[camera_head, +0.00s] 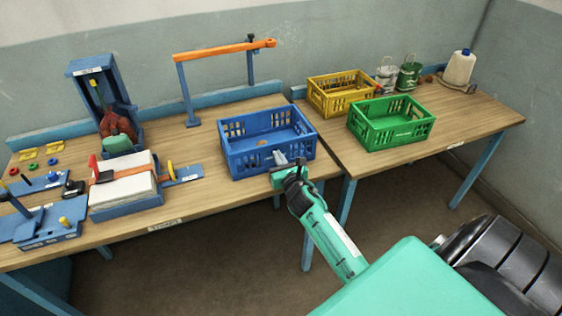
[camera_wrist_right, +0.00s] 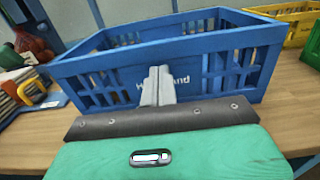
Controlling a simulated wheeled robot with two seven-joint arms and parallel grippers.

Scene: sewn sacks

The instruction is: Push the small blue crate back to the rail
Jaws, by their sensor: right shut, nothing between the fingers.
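The small blue crate (camera_head: 268,141) stands upright on the left table, near its right front corner. A small orange-brown item shows on its floor in the head view. A gap of bare wood lies between the crate and the blue rail (camera_head: 215,97) along the table's back edge. My right gripper (camera_head: 283,159) is shut and empty at the crate's front wall. In the right wrist view the shut fingers (camera_wrist_right: 158,82) stand against or just before the front wall of the crate (camera_wrist_right: 210,80), over its lettering; I cannot tell whether they touch. My left gripper is not in view.
A yellow crate (camera_head: 316,99) and a green crate (camera_head: 372,143) stand on the right table. An orange-topped frame (camera_head: 226,49) stands behind and left of the blue crate. A blue holder with white sheets (camera_head: 128,188) lies to its left.

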